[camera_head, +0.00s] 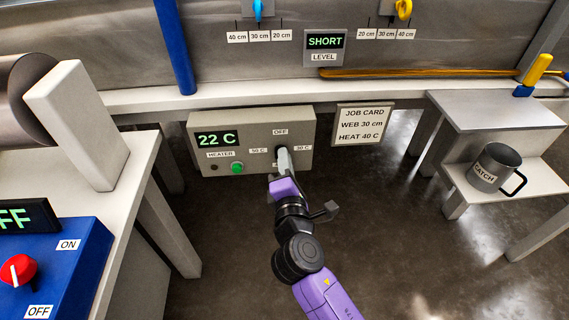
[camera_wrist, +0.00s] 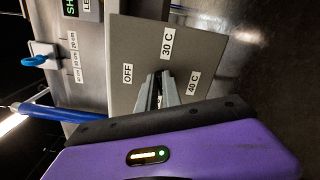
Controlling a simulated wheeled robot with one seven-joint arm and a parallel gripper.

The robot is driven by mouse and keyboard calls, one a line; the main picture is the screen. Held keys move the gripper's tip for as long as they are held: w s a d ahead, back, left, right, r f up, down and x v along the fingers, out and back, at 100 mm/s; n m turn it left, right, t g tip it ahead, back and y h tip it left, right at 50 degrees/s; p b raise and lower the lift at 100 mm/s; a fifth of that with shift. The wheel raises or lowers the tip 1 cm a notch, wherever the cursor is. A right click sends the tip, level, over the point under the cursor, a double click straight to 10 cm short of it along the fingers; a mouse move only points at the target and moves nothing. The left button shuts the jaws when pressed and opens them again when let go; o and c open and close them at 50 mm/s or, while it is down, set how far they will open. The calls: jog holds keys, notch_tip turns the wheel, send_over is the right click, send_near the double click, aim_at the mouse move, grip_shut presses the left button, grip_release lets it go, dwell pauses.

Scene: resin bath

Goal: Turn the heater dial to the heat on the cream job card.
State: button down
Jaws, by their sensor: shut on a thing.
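The grey heater box (camera_head: 256,139) reads 22 C on its display (camera_head: 216,139). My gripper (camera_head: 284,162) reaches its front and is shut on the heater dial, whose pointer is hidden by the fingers. The OFF label (camera_head: 280,132) is above the dial and the 30 C label (camera_head: 303,148) is at its right. The label below is mostly covered in the head view; in the wrist view it reads 40 C (camera_wrist: 194,82). The cream job card (camera_head: 363,124), right of the box, reads WEB 30 cm and HEAT 40 C.
A green button (camera_head: 237,168) is on the heater box. A blue switch box (camera_head: 60,262) with a red knob stands at lower left. A grey mug (camera_head: 495,168) marked CATCH sits on a low step at right. A sign (camera_head: 324,48) reads SHORT LEVEL.

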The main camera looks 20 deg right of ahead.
jog(key=shift+w+a+f+m+b, duration=0.1)
jog(key=shift+f+m+b, duration=0.15)
jog(key=shift+m+b, duration=2.8)
jog(key=shift+s+a+f+m+b, duration=0.1)
jog(key=shift+f+m+b, duration=0.15)
jog(key=shift+m+b, duration=2.8)
jog(key=shift+w+a+f+m+b, duration=0.2)
jog(key=shift+m+b, duration=1)
jog(key=shift+m, duration=3.7)
jog(key=shift+s+d, duration=0.1)
jog(key=c, duration=1.5)
grip_release()
jog(key=shift+r, duration=0.1)
